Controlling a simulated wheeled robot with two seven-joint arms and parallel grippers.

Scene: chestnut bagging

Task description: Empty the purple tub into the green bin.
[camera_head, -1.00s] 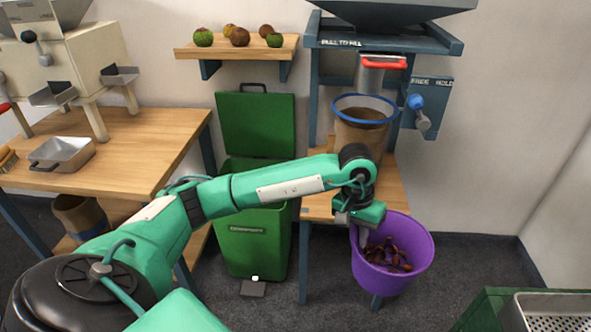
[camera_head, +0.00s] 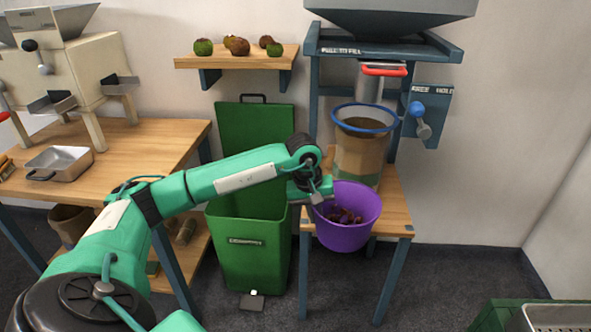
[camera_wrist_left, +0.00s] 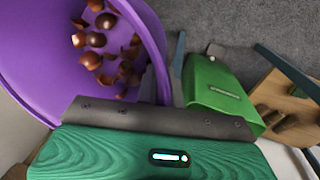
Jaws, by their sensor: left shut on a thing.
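The purple tub (camera_head: 345,229) hangs from my left gripper (camera_head: 322,193) in front of the wooden stand, roughly upright, with brown chestnuts (camera_head: 343,216) and shell bits inside. In the left wrist view the gripper is shut on the tub's rim, and the tub (camera_wrist_left: 75,15) with chestnuts (camera_wrist_left: 97,40) fills the upper left. The green bin (camera_head: 252,262) stands on the floor to the left of the tub with its lid (camera_head: 255,128) raised. The bin (camera_wrist_left: 214,85) also shows in the left wrist view. My right gripper is not in view.
A wooden stand (camera_head: 395,212) holds a blue-rimmed bucket (camera_head: 362,150) under a hopper, right behind the tub. A workbench (camera_head: 150,150) is at the left. A shelf (camera_head: 235,62) with several round husks is above the bin. A pedal (camera_head: 252,301) sits at the bin's foot.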

